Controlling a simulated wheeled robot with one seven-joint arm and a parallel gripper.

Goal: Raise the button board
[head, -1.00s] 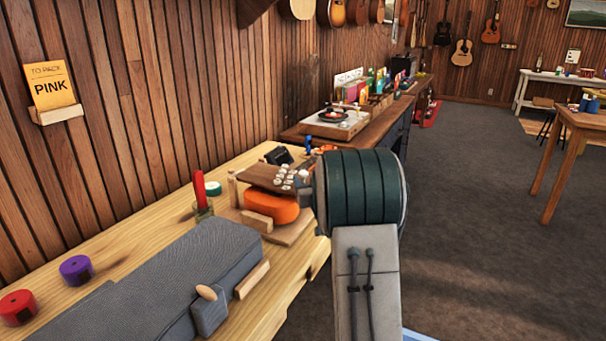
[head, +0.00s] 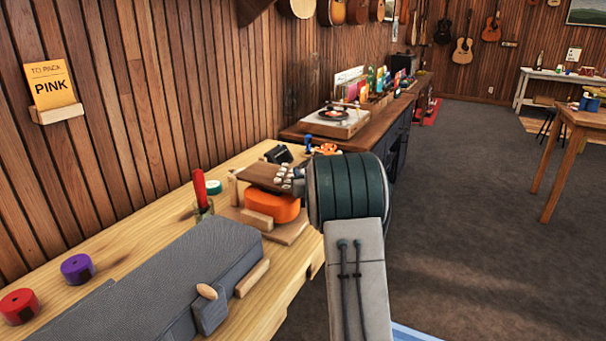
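The button board (head: 262,174) is a dark brown slab with several pale round buttons at its right end. It shows in the head view above a rounded orange body (head: 272,207), which sits on a wooden base (head: 292,232) on the bench. A small wooden post stands at the board's left end. My arm's dark green joint covers the space just right of the board and hides its right end. My gripper is hidden, so I cannot tell whether it touches the board.
A grey case (head: 165,275) lies along the near bench (head: 125,222). A jar with a red-handled tool (head: 200,190), a purple roll (head: 77,269) and a red roll (head: 18,306) stand nearby. A turntable (head: 335,122) is farther back.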

